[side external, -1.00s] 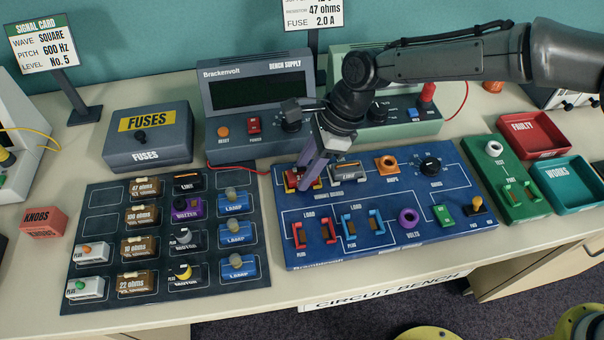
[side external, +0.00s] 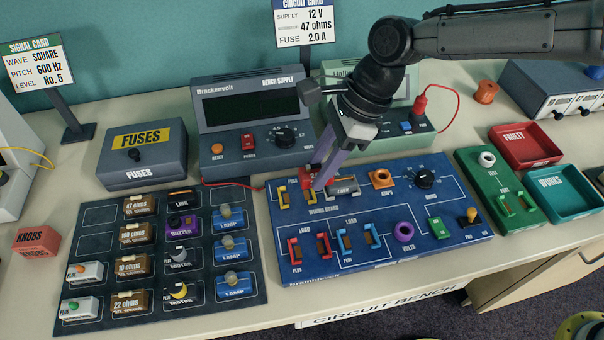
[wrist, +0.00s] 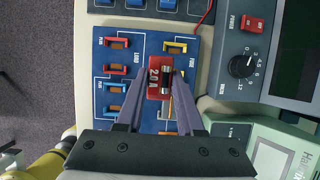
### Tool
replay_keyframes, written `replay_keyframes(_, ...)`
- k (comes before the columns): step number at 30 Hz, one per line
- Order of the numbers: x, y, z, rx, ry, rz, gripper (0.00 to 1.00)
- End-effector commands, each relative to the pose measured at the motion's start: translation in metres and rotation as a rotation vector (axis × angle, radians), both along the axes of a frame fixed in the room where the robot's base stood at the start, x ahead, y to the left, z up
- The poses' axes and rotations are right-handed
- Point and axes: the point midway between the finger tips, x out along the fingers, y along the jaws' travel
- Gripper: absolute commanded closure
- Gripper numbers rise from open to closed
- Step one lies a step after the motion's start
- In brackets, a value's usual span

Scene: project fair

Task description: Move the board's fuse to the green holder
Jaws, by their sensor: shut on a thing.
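My gripper (side external: 322,184) is shut on the red fuse (side external: 312,176), just above the blue board (side external: 450,172). In the wrist view the fuse (wrist: 153,80) reads 2.0 A and sits between the two fingers. The yellow fuse clips (side external: 284,196) on the board's upper left are empty, and the fuse is above and beside them. The green holder (side external: 515,202), a pair of green clips on the green test board (side external: 478,160), is to the right and looks empty.
Red FAULTY (side external: 526,147) and teal WORKS (side external: 571,192) trays stand right of the green board. The bench supply (side external: 249,128) stands behind the blue board. An orange part (side external: 381,178) and black knob (side external: 425,177) rise from the board right of my gripper.

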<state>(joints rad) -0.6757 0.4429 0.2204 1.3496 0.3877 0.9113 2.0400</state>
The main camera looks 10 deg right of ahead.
Motion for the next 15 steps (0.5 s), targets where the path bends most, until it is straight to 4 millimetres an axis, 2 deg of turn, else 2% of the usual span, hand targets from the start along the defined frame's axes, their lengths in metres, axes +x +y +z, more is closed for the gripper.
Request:
replay_keyframes(1, -0.007, -0.008, 0.015, 0.002, -0.003, 0.000, 1.00)
replay_keyframes(2, -0.012, -0.013, 0.020, 0.001, -0.002, -0.001, 1.00)
replay_keyframes(9, -0.047, -0.048, 0.039, 0.000, 0.000, -0.002, 1.00)
replay_keyframes(15, -0.064, -0.066, 0.049, 0.000, 0.000, -0.001, 1.00)
